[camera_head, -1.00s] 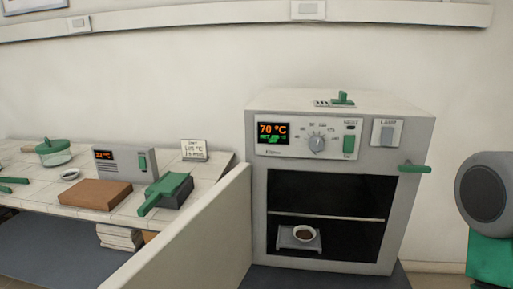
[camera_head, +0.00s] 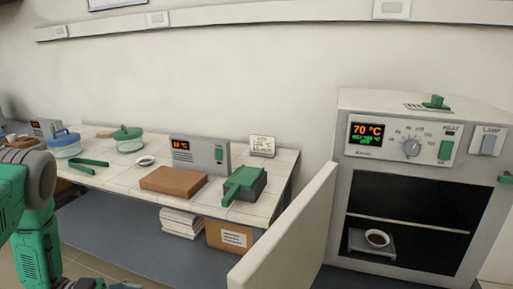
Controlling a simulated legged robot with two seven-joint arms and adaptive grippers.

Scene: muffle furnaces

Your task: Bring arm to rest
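My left arm (camera_head: 35,225) hangs down at the left edge, green with grey joints. A few small dark and green parts show at the bottom edge beside it. I cannot make out the fingers of my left gripper there. My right arm and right gripper are out of view. The furnace (camera_head: 440,130) at the right reads 70 °C. Its door (camera_head: 285,235) stands open towards the left. Inside, a white crucible (camera_head: 377,238) with dark contents sits on a small grey stand, below a rack.
A carton (camera_head: 228,237) and stacked white sheets (camera_head: 181,223) lie underneath.

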